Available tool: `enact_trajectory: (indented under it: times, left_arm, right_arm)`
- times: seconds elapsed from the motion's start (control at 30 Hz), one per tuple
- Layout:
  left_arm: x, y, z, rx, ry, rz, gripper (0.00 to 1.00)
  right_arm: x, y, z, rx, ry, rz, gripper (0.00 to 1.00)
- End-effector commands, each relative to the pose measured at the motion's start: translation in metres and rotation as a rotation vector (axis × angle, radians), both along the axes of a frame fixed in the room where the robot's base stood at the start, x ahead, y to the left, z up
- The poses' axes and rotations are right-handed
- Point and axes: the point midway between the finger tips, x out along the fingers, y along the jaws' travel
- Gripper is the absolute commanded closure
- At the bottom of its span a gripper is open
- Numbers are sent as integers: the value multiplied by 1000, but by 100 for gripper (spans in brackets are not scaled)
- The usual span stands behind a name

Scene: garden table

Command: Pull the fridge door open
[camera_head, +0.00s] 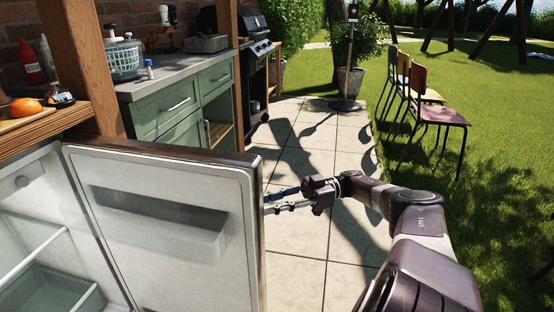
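The fridge door (160,195) stands open at the left of the head view, its white inner side with a door shelf turned toward me. The fridge's interior (45,240) shows at the lower left with shelves and a clear drawer. My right gripper (268,204) is just at the right edge of the door, its fingertips reaching that edge. Two separate fingers show, with a gap between them. The tips are partly hidden by the edge, so I cannot tell whether they touch or hold anything behind it. My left gripper is out of view.
A grill (262,50) is further back. Chairs (438,112) stand on the lawn at right.

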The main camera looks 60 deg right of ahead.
Motion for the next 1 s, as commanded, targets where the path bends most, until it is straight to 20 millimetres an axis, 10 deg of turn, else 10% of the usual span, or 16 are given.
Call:
enact_trajectory:
  times: [1.0]
  left_arm:
    - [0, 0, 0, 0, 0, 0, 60]
  right_arm:
    - [-17, -24, -1, -1, 3, 0, 75]
